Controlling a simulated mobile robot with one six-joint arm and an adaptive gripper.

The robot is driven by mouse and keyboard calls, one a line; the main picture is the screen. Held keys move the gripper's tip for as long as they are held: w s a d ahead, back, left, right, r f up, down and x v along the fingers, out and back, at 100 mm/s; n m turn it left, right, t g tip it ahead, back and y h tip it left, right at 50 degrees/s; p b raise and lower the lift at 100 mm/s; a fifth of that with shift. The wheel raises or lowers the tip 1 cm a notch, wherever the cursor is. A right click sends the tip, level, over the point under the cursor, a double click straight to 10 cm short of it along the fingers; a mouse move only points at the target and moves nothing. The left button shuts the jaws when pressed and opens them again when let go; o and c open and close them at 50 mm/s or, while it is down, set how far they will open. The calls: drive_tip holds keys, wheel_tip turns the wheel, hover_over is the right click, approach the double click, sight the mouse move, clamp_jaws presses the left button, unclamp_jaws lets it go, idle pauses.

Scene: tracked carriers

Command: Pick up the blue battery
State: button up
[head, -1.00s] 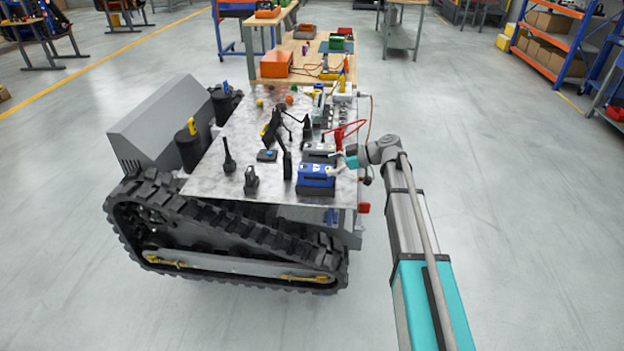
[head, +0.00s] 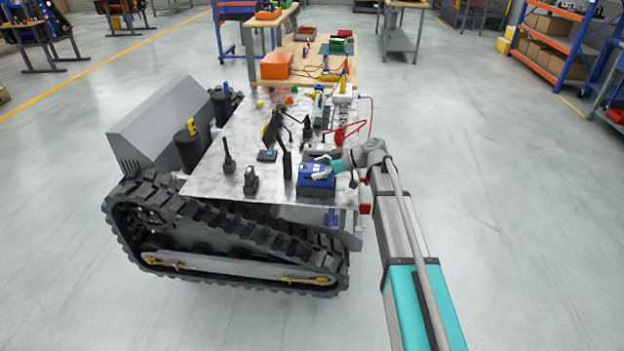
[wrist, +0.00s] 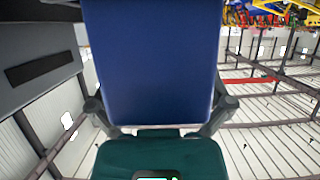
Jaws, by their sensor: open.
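The blue battery (head: 316,187) stands on the near right part of the carrier's grey deck. In the wrist view the blue battery (wrist: 150,60) fills the middle. My gripper (head: 322,168) is open at the battery's right and upper side in the head view. In the wrist view its two fingers (wrist: 158,108) lie at either side of the blue face. Whether they touch it I cannot tell. Part of the battery's upper right is hidden by the gripper.
A grey battery-like block (head: 312,153) sits close behind the blue battery; it also shows in the wrist view (wrist: 40,60). A black upright radio (head: 287,165) and a dark tool (head: 251,181) stand to the left.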

drive_tip(key=c, duration=1.3)
drive_tip(key=shift+o, duration=0.2)
drive_tip(key=shift+r, duration=0.15)
drive_tip(key=shift+r+p, duration=1.2)
drive_tip(key=shift+p, duration=0.2)
drive_tip(key=s+a+r+p, duration=0.6)
drive_tip(key=s+r+p, duration=0.4)
drive_tip(key=s, duration=0.2)
drive_tip(key=shift+s+a+r, duration=0.15)
drive_tip(key=shift+s+a, duration=0.05)
drive_tip(key=shift+a, duration=0.05)
